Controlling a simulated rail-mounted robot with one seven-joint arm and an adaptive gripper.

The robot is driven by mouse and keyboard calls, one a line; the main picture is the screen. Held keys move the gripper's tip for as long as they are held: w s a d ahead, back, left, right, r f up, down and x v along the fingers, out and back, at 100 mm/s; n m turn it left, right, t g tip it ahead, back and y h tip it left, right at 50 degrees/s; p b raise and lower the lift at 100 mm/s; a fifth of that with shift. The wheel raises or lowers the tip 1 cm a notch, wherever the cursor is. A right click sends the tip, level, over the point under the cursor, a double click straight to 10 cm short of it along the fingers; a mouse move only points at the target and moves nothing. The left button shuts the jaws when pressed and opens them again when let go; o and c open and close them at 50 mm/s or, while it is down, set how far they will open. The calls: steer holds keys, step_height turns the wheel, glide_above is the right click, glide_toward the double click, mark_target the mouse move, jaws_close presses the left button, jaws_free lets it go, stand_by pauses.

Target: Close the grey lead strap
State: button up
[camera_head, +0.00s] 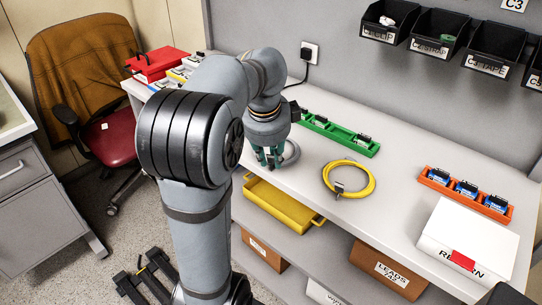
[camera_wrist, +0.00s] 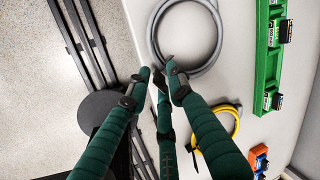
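The grey lead (camera_wrist: 217,38) lies coiled in a ring on the bench near its front edge. In the head view only part of the grey coil (camera_head: 296,152) shows beside my gripper (camera_head: 268,158). In the wrist view my gripper (camera_wrist: 157,76) has green-sleeved fingers with dark tips. The tips are close together with a small gap showing, at the coil's lower left side. I cannot tell whether they touch the lead or hold anything. The grey lead's strap cannot be made out, and the fingers cover part of that side.
A yellow coiled lead (camera_head: 370,183) lies to the right. A green rack (camera_head: 340,137) stands behind and an orange rack (camera_head: 465,195) farther right. A white box (camera_head: 470,235) is at the right end. A yellow tray (camera_head: 275,205) sits below the bench front. Bins (camera_head: 435,35) hang above.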

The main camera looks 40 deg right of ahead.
mark_target(272, 162)
steer(key=shift+c, duration=1)
jaws_close()
steer(key=shift+r, duration=0.1)
